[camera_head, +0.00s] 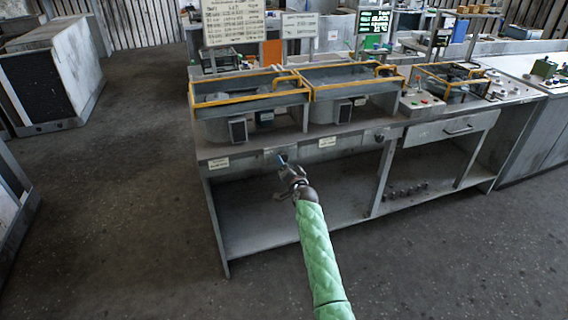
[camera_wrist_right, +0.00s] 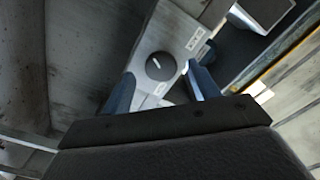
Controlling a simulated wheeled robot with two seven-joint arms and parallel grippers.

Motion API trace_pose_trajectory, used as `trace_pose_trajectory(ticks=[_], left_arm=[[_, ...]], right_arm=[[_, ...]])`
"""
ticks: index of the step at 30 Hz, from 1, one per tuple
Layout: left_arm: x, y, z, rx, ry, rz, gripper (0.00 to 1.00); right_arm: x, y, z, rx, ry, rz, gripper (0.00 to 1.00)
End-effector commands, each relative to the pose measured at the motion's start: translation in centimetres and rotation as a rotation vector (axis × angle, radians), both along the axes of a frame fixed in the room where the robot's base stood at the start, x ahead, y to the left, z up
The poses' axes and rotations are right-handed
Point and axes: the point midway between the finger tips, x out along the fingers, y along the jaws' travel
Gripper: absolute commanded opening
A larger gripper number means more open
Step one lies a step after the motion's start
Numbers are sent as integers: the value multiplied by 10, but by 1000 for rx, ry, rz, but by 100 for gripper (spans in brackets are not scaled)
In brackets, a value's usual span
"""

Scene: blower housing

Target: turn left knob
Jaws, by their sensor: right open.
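A round black knob (camera_wrist_right: 160,66) with a white pointer line sits on a grey panel in the right wrist view. My right gripper (camera_wrist_right: 161,82) is open, with one blue finger to each side of the knob in that picture. I cannot tell whether the fingers touch it. In the head view my right gripper (camera_head: 284,160) is at the front panel of the workbench (camera_head: 250,150), and it hides the knob there. Another dark knob (camera_head: 379,138) shows farther right on the same panel. My left gripper is not in view.
Blower housings with yellow-edged frames (camera_head: 250,97) stand on the bench above the panel. White labels (camera_head: 218,163) are fixed to its front. Below is an open shelf (camera_head: 260,225). A drawer (camera_head: 450,130) is at the right. The floor (camera_head: 120,220) at the left is clear.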

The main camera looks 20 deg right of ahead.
Motion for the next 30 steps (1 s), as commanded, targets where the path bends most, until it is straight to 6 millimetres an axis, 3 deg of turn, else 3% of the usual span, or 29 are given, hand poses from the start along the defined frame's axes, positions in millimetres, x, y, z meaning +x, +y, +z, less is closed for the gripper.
trace_pose_trajectory(ticks=[3,10,30], left_arm=[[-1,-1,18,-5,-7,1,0],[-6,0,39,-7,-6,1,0],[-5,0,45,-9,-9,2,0]], right_arm=[[-20,0,-2,-1,0,0,60],[-43,-2,-2,-1,1,-1,60],[-48,2,-6,-25,28,20,60]])
